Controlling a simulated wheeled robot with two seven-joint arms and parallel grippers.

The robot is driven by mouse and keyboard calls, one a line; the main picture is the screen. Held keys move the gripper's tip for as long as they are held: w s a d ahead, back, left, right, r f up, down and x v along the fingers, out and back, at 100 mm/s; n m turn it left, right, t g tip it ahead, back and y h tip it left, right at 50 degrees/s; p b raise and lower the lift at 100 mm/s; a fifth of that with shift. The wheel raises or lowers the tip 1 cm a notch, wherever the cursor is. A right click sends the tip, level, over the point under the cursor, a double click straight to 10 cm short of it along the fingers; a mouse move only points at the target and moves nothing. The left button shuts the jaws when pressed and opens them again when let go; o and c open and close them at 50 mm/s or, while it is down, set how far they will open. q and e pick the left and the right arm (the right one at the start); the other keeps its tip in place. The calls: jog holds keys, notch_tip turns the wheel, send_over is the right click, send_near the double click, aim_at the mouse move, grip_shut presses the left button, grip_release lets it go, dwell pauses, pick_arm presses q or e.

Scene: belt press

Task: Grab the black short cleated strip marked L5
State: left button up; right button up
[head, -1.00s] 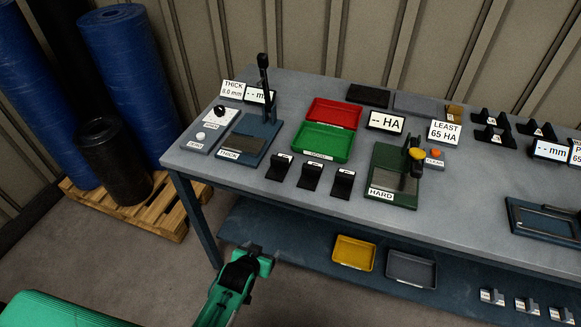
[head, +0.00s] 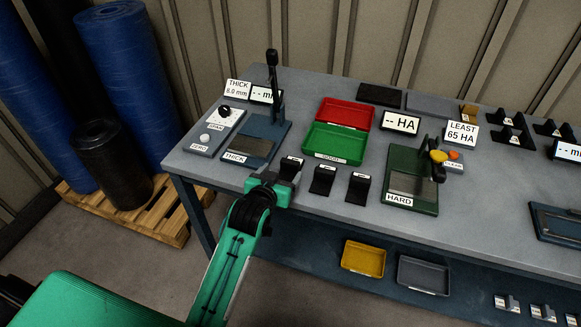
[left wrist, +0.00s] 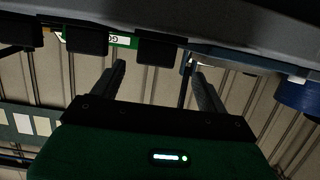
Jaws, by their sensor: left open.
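Three short black strips stand in a row at the front edge of the bench in the head view: a left one (head: 291,169), a middle one (head: 322,182) and a right one (head: 358,189). Each has a small white label too small to read, so I cannot tell which is L5. My left gripper (head: 276,186) is just in front of the left strip and partly overlaps it in the picture. In the left wrist view the gripper (left wrist: 160,80) has its fingers apart with nothing between them; dark strip ends (left wrist: 160,49) show beyond. My right gripper is out of view.
Behind the strips are a green tray (head: 335,142) and a red tray (head: 345,113). The blue thickness press (head: 250,145) stands left, the green hardness press (head: 412,182) right. More black pieces (head: 510,130) lie at the back right. The bench edge (head: 225,185) is close to my arm.

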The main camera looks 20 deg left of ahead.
aim_at(289, 165)
pick_arm(q)
jog(key=shift+w+f, duration=0.2)
jog(key=shift+w, duration=0.45)
jog(key=shift+w+d+f, duration=0.1)
jog(key=shift+w+d, duration=0.1)
jog(key=shift+w, duration=0.4)
jog(key=p+x, duration=0.1)
jog(key=x, duration=0.2)
jog(key=shift+w+d, duration=0.15)
jog(key=shift+w+f, duration=0.25)
jog(key=shift+w, duration=0.05)
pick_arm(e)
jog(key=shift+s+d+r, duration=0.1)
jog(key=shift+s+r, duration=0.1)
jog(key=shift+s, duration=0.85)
pick_arm(q)
jog(key=c, duration=1.1)
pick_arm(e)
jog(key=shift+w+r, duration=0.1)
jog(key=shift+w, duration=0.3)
pick_arm(q)
jog(key=shift+r, duration=0.15)
